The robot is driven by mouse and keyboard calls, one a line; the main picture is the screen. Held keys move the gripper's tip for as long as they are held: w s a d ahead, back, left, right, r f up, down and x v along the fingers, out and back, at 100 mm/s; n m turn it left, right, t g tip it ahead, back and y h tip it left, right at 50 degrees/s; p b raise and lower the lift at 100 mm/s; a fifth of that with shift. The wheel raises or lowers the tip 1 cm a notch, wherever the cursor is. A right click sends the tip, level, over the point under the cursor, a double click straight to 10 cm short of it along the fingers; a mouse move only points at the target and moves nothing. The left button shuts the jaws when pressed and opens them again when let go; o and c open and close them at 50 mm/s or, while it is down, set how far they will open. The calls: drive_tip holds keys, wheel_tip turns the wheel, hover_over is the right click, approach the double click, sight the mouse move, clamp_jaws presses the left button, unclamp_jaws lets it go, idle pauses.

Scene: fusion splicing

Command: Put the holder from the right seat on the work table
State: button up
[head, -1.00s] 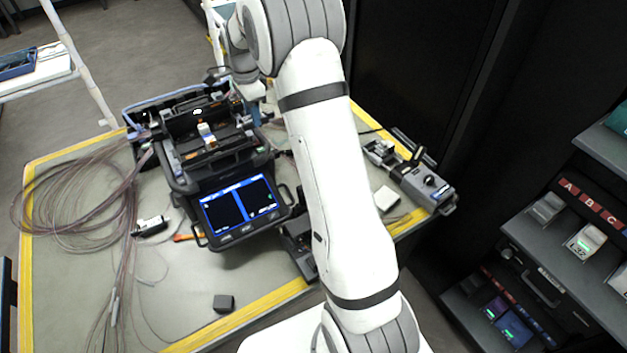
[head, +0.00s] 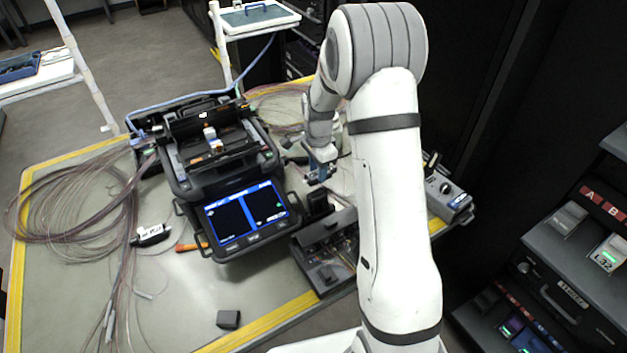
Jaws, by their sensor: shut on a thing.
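The fusion splicer (head: 225,165) stands on the work table (head: 70,295) with its lid up and its screen lit. A small white part (head: 212,139) shows in the middle of its open top. My gripper (head: 320,178) is to the right of the splicer, over the table behind the open dark case. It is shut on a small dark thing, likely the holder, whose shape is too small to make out. The splicer's right seat is too small to read clearly.
An open dark case (head: 326,262) lies right of the screen. A grey device (head: 447,197) stands at the table's right end. A small labelled black-and-white piece (head: 150,235), coiled fibres (head: 65,205) and a dark block (head: 228,319) lie left and in front. The front left is largely clear.

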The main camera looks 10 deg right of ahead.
sight(317, 180)
drive_tip(key=shift+s+f, duration=0.1)
drive_tip(key=shift+f, duration=1.85)
drive_tip(key=shift+f, duration=0.15)
drive_tip(key=o, duration=1)
